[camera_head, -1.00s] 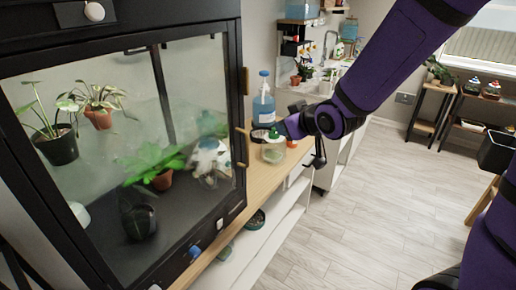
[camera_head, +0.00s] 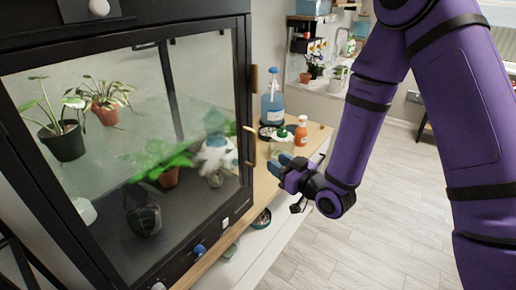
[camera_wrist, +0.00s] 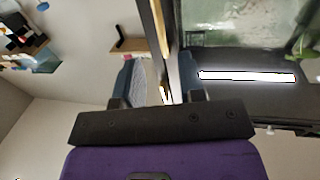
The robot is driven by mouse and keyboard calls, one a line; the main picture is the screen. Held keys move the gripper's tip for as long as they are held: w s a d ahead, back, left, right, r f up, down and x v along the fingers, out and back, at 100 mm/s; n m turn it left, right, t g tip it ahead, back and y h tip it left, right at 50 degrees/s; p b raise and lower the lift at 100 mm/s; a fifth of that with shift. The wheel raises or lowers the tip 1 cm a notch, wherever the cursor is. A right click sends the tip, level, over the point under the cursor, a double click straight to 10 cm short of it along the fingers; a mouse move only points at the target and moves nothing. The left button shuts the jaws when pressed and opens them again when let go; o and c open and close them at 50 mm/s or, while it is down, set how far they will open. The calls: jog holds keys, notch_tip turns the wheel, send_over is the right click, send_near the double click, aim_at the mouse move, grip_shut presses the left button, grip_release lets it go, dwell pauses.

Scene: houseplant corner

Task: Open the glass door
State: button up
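The glass door (camera_head: 60,165) is the black-framed front of a cabinet at the left of the head view, and it looks shut. A brass handle (camera_head: 249,130) stands out at the door's right edge. My gripper (camera_head: 279,164) is just right of that edge, with its blue fingers toward the door. In the wrist view my gripper (camera_wrist: 158,75) has its two fingers apart. A tan, narrow strip (camera_wrist: 160,28) and a dark frame edge show ahead between them. I cannot tell whether the strip is the handle or whether the fingers touch anything.
A wooden counter (camera_head: 262,190) beside the door holds a blue-capped bottle (camera_head: 272,105), an orange bottle (camera_head: 301,131) and a green-topped jar (camera_head: 282,145) close to my gripper. Potted plants (camera_head: 62,140) stand behind the glass. The floor (camera_head: 390,200) at the right is open.

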send_over(255, 163)
jog(key=shift+w, duration=0.3)
grip_shut()
